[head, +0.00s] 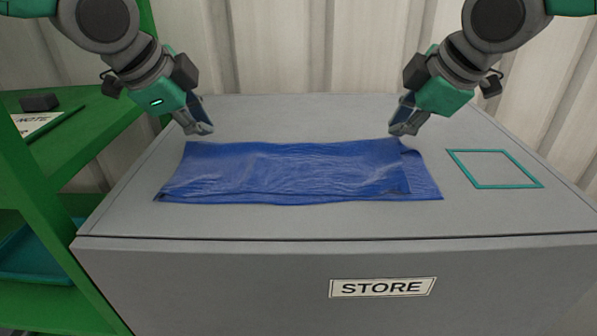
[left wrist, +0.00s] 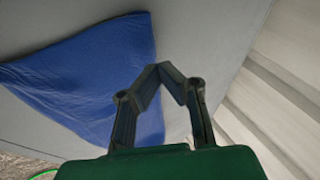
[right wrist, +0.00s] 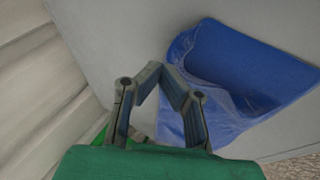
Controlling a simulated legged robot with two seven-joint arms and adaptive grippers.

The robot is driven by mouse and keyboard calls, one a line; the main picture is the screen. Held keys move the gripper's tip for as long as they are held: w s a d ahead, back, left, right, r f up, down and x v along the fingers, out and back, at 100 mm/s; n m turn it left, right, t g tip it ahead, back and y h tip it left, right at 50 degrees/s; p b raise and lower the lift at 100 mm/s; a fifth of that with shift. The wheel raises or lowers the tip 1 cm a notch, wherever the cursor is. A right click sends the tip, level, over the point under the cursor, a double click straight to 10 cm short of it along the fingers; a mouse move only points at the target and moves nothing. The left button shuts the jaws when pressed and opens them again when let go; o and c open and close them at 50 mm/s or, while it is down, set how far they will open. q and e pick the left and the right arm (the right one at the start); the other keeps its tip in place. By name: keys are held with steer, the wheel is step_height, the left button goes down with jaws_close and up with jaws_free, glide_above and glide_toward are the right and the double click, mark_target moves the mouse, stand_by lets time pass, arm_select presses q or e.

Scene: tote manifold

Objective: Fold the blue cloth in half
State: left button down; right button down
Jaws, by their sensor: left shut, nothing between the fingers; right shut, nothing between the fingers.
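The blue cloth (head: 285,170) lies on top of the grey cabinet as a wide, shallow strip, doubled over on itself. Its upper layer's front edge runs slightly behind the lower layer's front edge, and the lower layer sticks out at the right end. My left gripper (head: 204,130) is shut and empty, above the cloth's back left corner. In the left wrist view the cloth (left wrist: 90,75) lies beside the fingers. My right gripper (head: 400,131) is shut and empty, by the back right corner. In the right wrist view the cloth (right wrist: 235,75) shows a rumpled edge beside the fingers.
The grey cabinet (head: 330,220) has a STORE label (head: 382,287) on its front. A teal square outline (head: 494,169) marks its top at the right. A green shelf (head: 80,135) with a note (head: 38,121) and a black block (head: 39,102) stands at the left. A corrugated wall is behind.

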arm_select(q)
steer(key=shift+w+a+f, duration=0.1)
steer(key=shift+a+f, duration=0.05)
steer(key=shift+a, duration=0.15)
arm_select(e)
steer(key=shift+f, duration=0.4)
steer(key=shift+r, duration=0.15)
